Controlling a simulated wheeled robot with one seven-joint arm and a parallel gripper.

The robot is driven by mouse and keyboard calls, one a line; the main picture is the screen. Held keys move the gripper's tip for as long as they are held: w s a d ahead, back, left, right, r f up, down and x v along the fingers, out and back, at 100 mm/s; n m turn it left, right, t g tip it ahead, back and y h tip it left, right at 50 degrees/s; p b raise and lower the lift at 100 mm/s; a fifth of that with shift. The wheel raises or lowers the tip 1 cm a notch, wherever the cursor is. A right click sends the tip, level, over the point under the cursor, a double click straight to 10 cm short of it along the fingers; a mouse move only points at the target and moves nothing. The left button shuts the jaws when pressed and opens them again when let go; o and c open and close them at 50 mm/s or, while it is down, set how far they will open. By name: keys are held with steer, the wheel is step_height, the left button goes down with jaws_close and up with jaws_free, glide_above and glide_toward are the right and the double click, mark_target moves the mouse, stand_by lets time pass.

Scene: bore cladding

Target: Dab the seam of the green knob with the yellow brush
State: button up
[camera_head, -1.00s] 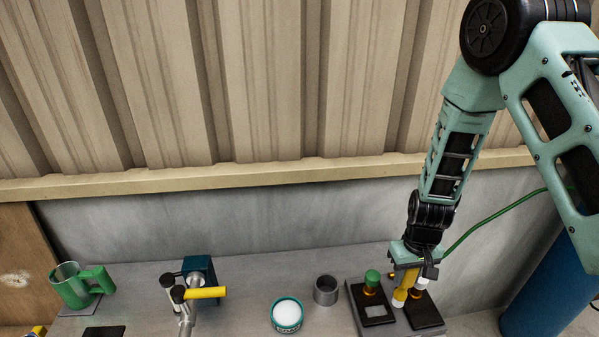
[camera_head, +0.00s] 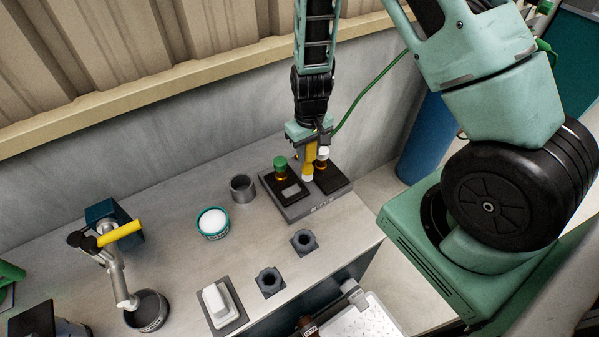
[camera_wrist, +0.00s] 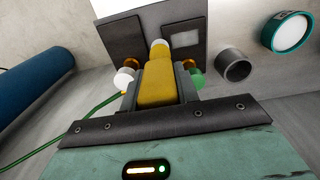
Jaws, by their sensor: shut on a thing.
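My gripper (camera_head: 311,138) is shut on the yellow brush (camera_head: 309,155), which points down with its pale tip low over the grey board. In the wrist view the yellow brush (camera_wrist: 157,83) sits between the jaws, its pale tip (camera_wrist: 159,47) toward the board. The green knob (camera_head: 280,162) stands on an amber-coloured base on the left dark plate (camera_head: 291,197), just left of the brush. The green knob is partly hidden behind the jaw in the wrist view (camera_wrist: 198,79). I cannot tell whether the tip touches anything.
A white knob (camera_head: 322,153) stands close right of the brush. A grey cup (camera_head: 243,188) and a teal-rimmed white tub (camera_head: 212,223) stand to the left. Two dark sockets (camera_head: 304,241) sit in front. A tap with a yellow handle (camera_head: 122,234) stands farther left.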

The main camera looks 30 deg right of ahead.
jaws_close()
steer(key=a+r+p, duration=0.6)
steer(key=a, duration=0.2)
steer(key=shift+w+a+r, duration=0.3)
